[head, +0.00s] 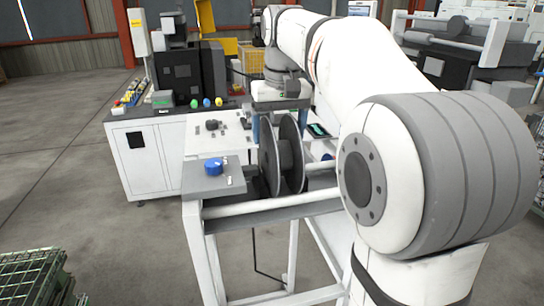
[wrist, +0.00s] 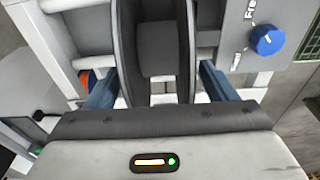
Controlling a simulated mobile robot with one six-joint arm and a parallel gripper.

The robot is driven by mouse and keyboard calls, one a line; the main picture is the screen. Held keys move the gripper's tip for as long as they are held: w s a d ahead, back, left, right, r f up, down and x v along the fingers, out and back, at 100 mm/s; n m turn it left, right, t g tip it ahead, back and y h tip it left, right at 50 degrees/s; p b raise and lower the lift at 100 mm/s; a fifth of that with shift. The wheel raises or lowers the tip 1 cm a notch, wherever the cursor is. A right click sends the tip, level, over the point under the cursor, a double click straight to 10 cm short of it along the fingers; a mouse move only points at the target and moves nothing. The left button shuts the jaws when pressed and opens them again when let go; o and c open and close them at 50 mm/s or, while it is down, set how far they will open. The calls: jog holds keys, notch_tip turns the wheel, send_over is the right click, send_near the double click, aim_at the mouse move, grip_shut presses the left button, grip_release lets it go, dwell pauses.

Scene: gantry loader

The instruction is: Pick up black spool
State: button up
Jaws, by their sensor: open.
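The black spool (head: 268,160) stands upright in the white frame, with two large disc flanges and a dark grey core between them. It also shows in the wrist view (wrist: 160,50), at top centre. My gripper (head: 280,128) is above the spool, pointing down, with its blue fingers apart. In the wrist view my gripper (wrist: 160,75) has one finger on each side of the spool, outside the flanges. I cannot tell whether either finger touches a flange. The lower part of the spool is partly hidden by the frame.
A grey panel (head: 226,182) with a blue knob (head: 213,168) sits at the left of the frame, close to the spool. A white rail (head: 270,204) runs in front. A white cabinet (head: 150,155) stands behind left. Open floor lies at the left.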

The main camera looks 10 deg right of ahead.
jog(key=shift+c, duration=0.4)
jog(key=shift+r, duration=0.1)
grip_shut()
dwell(0.3)
